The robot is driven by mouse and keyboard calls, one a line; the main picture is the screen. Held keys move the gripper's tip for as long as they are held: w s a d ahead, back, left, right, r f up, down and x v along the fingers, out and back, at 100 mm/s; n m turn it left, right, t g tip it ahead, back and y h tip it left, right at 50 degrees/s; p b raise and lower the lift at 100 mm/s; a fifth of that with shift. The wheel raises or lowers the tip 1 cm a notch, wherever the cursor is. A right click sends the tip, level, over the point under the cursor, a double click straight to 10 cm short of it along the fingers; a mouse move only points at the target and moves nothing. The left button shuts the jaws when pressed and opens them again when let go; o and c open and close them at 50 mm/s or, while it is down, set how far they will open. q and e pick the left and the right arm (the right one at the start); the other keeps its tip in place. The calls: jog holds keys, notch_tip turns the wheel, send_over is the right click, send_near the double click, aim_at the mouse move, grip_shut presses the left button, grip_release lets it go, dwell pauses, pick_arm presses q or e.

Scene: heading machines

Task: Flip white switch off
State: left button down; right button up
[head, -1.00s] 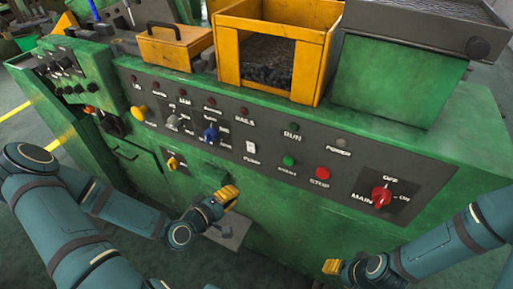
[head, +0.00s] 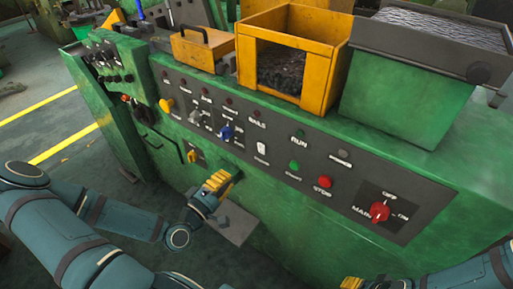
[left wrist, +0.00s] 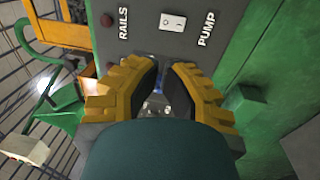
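The white switch (head: 262,148) is a small upright rocker on the dark control panel, above the PUMP label. It also shows at the top of the left wrist view (left wrist: 173,22). Its rocker position is too small to tell. My left gripper (head: 227,176) is in front of the green machine, below and left of the switch, apart from it. In the left wrist view its yellow fingers with dark pads (left wrist: 167,82) have a narrow gap between them, holding nothing. My right gripper (head: 352,283) shows only as a yellow tip at the bottom edge.
A blue selector (head: 226,131) is left of the white switch. Green (head: 294,166) and red (head: 324,182) buttons and a red main knob (head: 380,212) are to its right. A yellow bin (head: 252,72) stands above. A grey plate (head: 238,226) juts out below my left gripper.

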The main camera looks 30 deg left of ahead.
pick_arm(q)
jog(key=b, duration=0.4)
send_near(258, 144)
jog(key=w, duration=0.2)
jog(key=w+r, duration=0.1)
jog(key=w, duration=0.5)
jog(key=shift+d+r+b, duration=0.2)
jog(key=shift+d+b, duration=0.1)
jog(key=shift+d, duration=0.05)
jog(key=shift+w, duration=0.1)
